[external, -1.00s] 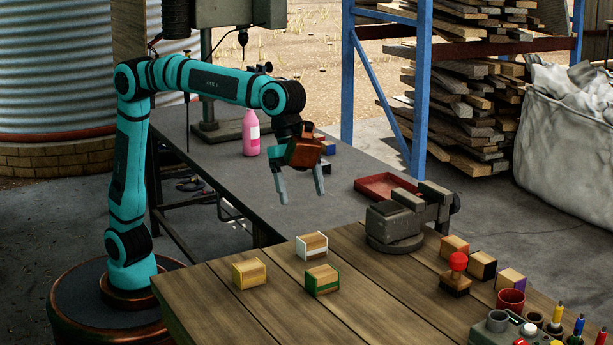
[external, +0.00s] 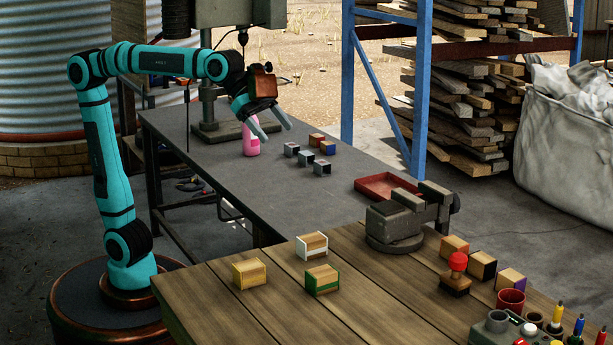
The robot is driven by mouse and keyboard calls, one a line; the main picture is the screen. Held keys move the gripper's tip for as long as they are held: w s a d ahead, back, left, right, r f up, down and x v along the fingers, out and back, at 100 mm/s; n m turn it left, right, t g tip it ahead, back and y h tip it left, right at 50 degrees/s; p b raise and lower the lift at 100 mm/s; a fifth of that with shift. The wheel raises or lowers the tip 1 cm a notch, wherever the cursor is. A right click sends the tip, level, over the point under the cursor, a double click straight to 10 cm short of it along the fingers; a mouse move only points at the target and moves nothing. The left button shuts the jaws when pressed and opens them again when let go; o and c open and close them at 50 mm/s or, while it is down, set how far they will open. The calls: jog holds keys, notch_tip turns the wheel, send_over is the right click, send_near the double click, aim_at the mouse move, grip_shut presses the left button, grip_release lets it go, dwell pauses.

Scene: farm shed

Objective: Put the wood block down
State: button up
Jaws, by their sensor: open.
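My gripper (external: 278,134) is open, with nothing seen between its fingers. It is raised over the far part of the grey table, in front of the pink bottle in the picture. Three wood blocks stand apart on the plank table: one with yellow ends (external: 250,274), one with white ends (external: 311,246) and one with green ends (external: 322,279). More wood blocks stand at the right: an orange one (external: 454,246), a black one (external: 482,264) and a purple one (external: 511,280). I cannot tell which block the task means.
Small grey blocks (external: 305,158) and coloured blocks (external: 316,140) sit on the grey table (external: 250,185) near the pink bottle (external: 251,138).

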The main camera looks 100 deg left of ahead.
jog(key=s+a+n+t+y, duration=0.1)
jog(key=s+a+t, duration=0.2)
jog(key=s+a, duration=0.2)
jog(key=s+a+f+n+t+y, duration=0.1)
jog(key=s+a, duration=0.4)
jog(key=s, duration=0.7)
jog(key=s+a+n+t+y, duration=0.1)
jog(key=s+a+n+t, duration=0.2)
jog(key=s, duration=0.6)
jog(key=a+t, duration=0.1)
jog(key=a, duration=0.1)
jog(key=shift+a+f+t, duration=0.15)
jog(key=shift+a+t, duration=0.15)
jog(key=shift+a, duration=0.05)
jog(key=shift+c, duration=1.4)
